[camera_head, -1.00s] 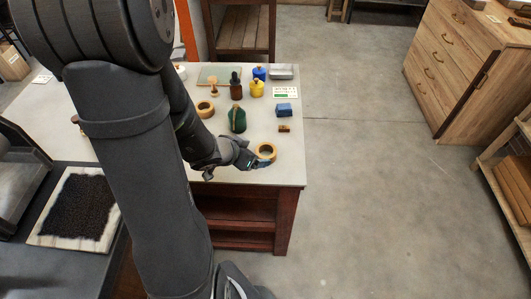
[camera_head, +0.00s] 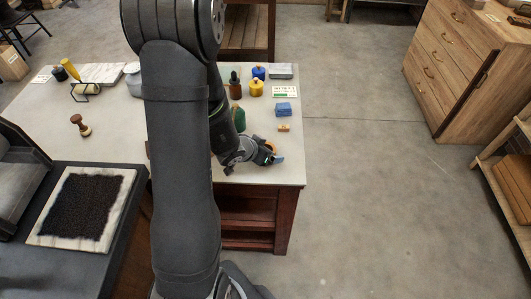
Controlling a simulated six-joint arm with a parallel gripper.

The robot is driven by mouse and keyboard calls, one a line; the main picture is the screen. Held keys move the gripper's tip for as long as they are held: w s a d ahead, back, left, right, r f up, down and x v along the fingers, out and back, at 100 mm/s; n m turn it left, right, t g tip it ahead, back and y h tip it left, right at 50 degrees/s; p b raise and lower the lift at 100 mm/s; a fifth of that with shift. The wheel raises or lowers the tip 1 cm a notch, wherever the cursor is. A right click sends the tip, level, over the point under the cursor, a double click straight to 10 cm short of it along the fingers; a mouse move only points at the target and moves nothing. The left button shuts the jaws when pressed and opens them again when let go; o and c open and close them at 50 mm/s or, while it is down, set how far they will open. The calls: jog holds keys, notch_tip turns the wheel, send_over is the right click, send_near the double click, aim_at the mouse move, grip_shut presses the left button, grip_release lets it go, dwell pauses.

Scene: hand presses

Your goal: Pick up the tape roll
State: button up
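The tape roll (camera_head: 270,145), a tan ring, lies on the grey table top near its right front corner. My gripper (camera_head: 268,156) is right at it and covers most of the ring, so only part of its far edge shows.
A small tan block (camera_head: 284,128) and a blue block (camera_head: 283,109) sit just behind the roll. A green bottle (camera_head: 239,118), a yellow jar (camera_head: 256,88) and a blue jar (camera_head: 259,72) stand farther back. The table's right edge is close.

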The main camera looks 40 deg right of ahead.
jog(key=shift+c, duration=0.4)
jog(key=c, duration=1)
jog(key=shift+r, duration=0.1)
jog(key=shift+r, duration=0.45)
notch_tip(320, 180, up, 3)
jog(key=shift+r, duration=0.1)
jog(key=s+r, duration=0.6)
jog(key=s, duration=0.5)
jog(key=shift+s+d+r, duration=0.35)
jog(key=shift+d, duration=0.05)
